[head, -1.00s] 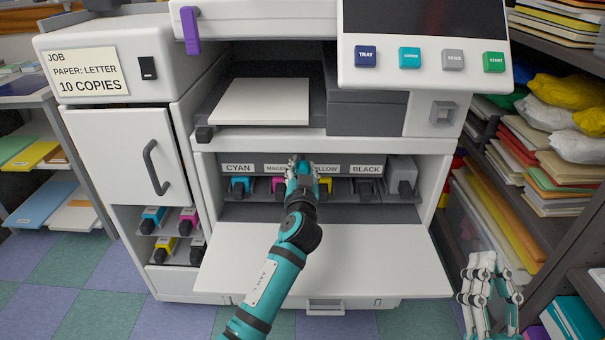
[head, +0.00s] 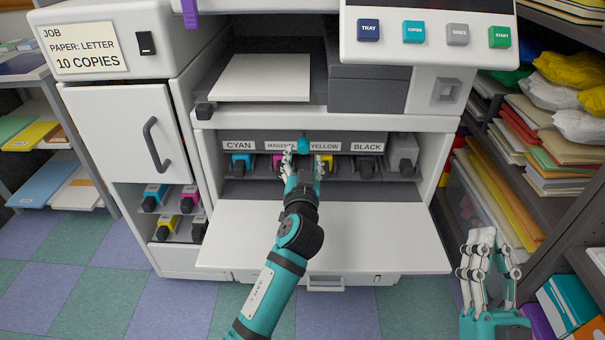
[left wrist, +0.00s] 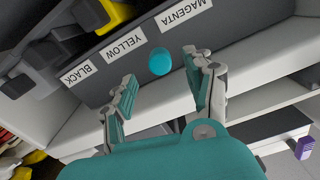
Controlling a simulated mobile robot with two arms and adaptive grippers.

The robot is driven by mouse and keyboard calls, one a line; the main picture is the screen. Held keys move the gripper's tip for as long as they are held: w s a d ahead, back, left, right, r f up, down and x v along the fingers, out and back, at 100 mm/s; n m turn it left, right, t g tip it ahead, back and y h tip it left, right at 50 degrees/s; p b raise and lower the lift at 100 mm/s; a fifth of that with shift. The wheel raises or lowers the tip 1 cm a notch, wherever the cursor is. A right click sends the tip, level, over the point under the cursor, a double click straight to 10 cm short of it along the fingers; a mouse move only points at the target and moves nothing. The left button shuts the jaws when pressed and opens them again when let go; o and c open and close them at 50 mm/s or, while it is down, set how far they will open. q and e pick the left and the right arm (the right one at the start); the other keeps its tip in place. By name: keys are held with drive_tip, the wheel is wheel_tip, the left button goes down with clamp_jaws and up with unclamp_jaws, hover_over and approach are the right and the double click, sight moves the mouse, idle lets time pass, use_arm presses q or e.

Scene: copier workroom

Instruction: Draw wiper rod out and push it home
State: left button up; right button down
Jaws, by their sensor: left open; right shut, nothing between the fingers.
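A round teal knob (head: 303,144), apparently the end of the wiper rod, sits between the MAGENTA and YELLOW labels inside the copier's open front bay. It also shows end-on in the left wrist view (left wrist: 160,61). The rod behind the knob is hidden. My left gripper (head: 303,157) is open just in front of the knob. In the left wrist view its fingers (left wrist: 160,75) stand apart on either side of the knob's line, with no visible grip on it. My right gripper (head: 483,236) is shut and empty at the lower right, away from the copier.
The lowered front door (head: 375,230) lies below the bay. Coloured toner cartridges stand under the labels, partly hidden by my left gripper. A grey block (head: 402,149) stands at the bay's right end. A paper-filled shelf (head: 560,185) borders the right side near my right gripper.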

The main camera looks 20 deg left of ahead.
use_arm(q)
drive_tip(key=v, duration=0.5)
drive_tip(key=shift+s+d, duration=0.1)
drive_tip(key=shift+s, duration=0.25)
